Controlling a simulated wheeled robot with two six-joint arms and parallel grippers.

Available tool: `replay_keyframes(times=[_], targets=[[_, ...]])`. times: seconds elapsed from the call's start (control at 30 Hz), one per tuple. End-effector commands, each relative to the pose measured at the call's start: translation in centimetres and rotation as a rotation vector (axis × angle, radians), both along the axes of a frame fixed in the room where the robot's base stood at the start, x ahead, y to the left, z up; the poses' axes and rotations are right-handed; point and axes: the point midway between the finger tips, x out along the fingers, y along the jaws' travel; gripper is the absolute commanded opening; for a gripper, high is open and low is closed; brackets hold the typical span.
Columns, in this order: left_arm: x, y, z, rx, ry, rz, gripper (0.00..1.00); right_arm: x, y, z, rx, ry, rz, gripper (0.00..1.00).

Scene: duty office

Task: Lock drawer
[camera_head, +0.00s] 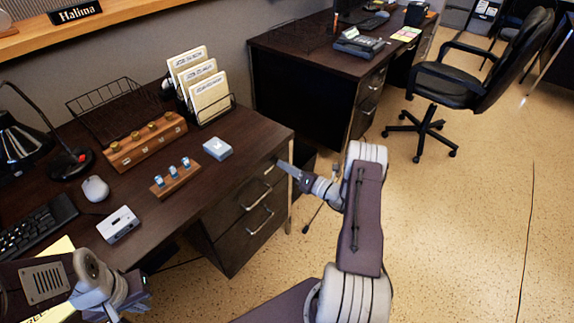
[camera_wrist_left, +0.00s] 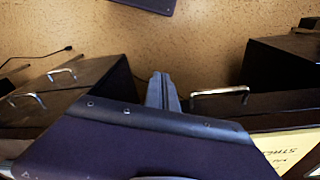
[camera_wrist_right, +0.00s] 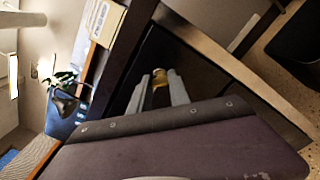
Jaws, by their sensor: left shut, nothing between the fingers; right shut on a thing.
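The dark wood desk has two drawers with silver handles, an upper drawer (camera_head: 250,188) and a lower drawer (camera_head: 251,228). Both look pushed in. My right gripper (camera_head: 280,163) is at the upper right of the desk's drawer front, just under the desktop edge. In the right wrist view its fingers (camera_wrist_right: 158,78) are shut on a small brass-coloured thing (camera_wrist_right: 160,88) against the dark front; I cannot tell whether it is a key or how far it sits in a lock. My left gripper (camera_wrist_left: 161,78) is shut and empty; in the left wrist view it points down beside the desks.
The desktop holds a blue-white box (camera_head: 217,148), a wooden block with several pegs (camera_head: 175,178), a wooden rack (camera_head: 145,142), a card holder (camera_head: 205,85), a mouse (camera_head: 95,188) and a keyboard (camera_head: 38,223). A second desk (camera_head: 300,50) and an office chair (camera_head: 465,80) stand behind. Floor at right is clear.

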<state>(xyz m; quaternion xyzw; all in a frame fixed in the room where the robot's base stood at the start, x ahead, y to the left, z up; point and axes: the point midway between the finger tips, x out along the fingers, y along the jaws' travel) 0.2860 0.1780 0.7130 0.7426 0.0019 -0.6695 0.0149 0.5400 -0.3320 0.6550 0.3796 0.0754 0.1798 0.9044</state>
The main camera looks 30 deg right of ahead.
Motion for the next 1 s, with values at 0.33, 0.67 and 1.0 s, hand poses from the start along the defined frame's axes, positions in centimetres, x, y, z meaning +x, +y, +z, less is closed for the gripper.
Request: replay_keyframes(times=[0.33, 0.67, 1.0], targets=[[0.0, 0.0, 1.1, 0.0, 0.0, 0.0, 0.0, 0.0, 0.0, 0.1, 0.299, 0.125, -0.001, 0.0], [0.0, 0.0, 1.6, 0.0, 0.0, 0.0, 0.0, 0.0, 0.0, 0.0, 0.546, 0.227, -0.001, 0.0], [0.0, 0.0, 1.9, 0.0, 0.0, 0.0, 0.0, 0.0, 0.0, 0.0, 0.692, 0.287, -0.001, 0.0]])
